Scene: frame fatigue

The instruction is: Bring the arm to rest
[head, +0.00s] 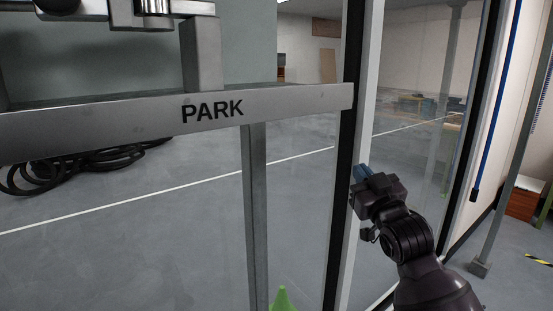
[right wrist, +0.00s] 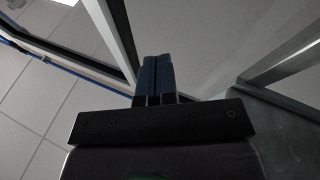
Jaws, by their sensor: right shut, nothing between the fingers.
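A grey metal beam marked PARK (head: 290,101) runs across the left and middle of the head view. A metal arm or fixture (head: 202,55) stands on the beam at the upper left, cut off by the picture's top edge. My right gripper (head: 362,172) is to the right of and below the beam's end, close to a framed glass panel. Its blue fingers are closed together with nothing between them. My left gripper is not in view.
A dark and light upright frame post (head: 350,150) stands just left of my right gripper. Black cable coils (head: 75,168) lie on the floor at left. A green cone tip (head: 282,299) shows at the bottom. A blue pole (head: 495,110) and a wooden box (head: 524,198) are at right.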

